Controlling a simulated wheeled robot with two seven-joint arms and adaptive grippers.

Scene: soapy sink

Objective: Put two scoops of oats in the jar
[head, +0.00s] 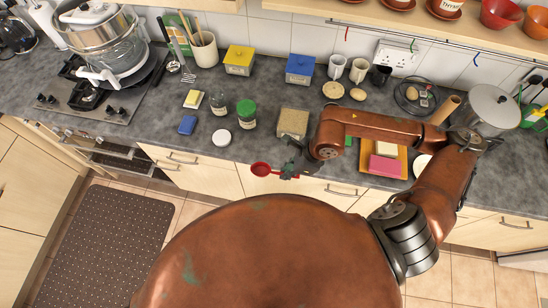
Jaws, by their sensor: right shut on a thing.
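My right gripper (289,170) is shut on a red scoop (261,169), just off the counter's front edge. The scoop's bowl points left; I cannot tell whether anything is in it. An open-looking clear glass jar (218,104) stands on the counter, up and left of the scoop. A white round lid (221,138) lies in front of it. A second jar with a green lid (246,113) stands to its right. A square beige-topped container (293,123), perhaps the oats, stands above and right of the scoop. My left gripper is not in view.
A yellow canister (239,60), a blue canister (300,69) and mugs (337,67) stand along the wall. A blue block (187,125) lies left of the jars. A hob (95,95) with pots is at left.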

